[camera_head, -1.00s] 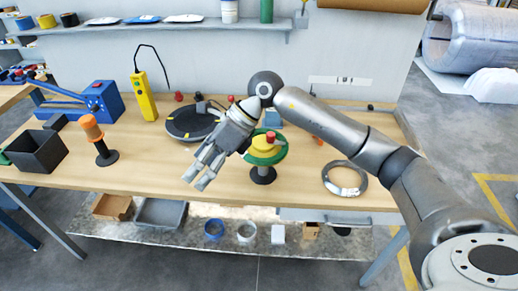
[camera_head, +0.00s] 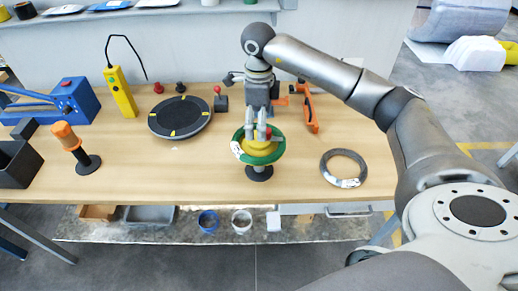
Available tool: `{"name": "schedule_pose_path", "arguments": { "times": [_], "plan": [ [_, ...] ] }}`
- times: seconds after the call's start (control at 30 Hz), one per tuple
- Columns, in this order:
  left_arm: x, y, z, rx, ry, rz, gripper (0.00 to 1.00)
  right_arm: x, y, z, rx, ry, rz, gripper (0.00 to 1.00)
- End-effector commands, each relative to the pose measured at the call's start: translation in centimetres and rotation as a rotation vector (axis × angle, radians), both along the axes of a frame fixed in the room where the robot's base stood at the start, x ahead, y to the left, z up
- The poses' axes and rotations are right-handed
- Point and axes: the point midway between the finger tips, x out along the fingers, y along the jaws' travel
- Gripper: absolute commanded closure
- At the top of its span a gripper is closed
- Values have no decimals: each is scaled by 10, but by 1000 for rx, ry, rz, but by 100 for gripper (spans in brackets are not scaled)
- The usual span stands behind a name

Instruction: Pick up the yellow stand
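My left gripper is not in view.
A grey coil (camera_head: 343,168) lies right of the stand. Orange clamp-like tools (camera_head: 311,112) lie behind it. A black round turntable (camera_head: 180,117), an orange-handled stand (camera_head: 75,148) and a yellow control box (camera_head: 120,92) are to the left. The table in front is clear.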

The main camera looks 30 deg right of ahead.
Motion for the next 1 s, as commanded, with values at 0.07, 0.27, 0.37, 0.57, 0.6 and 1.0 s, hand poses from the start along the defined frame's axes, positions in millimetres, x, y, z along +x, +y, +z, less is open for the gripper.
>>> {"name": "schedule_pose_path", "arguments": {
  "times": [0.07, 0.27, 0.37, 0.57, 0.6, 1.0],
  "plan": [
    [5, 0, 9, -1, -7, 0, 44, -1, -1, -5, 0, 5, -1, 12],
    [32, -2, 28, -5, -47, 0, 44, -1, -2, -32, 1, 4, -1, 12],
    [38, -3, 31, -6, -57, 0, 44, 0, -2, -44, 1, 3, -1, 12],
    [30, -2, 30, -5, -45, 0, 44, 0, -2, -50, 1, -1, 0, 12],
    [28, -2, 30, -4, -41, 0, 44, 0, -2, -50, 1, -1, 0, 12],
    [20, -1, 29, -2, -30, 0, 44, 0, -2, -49, 1, 0, 0, 57]
  ]
}}
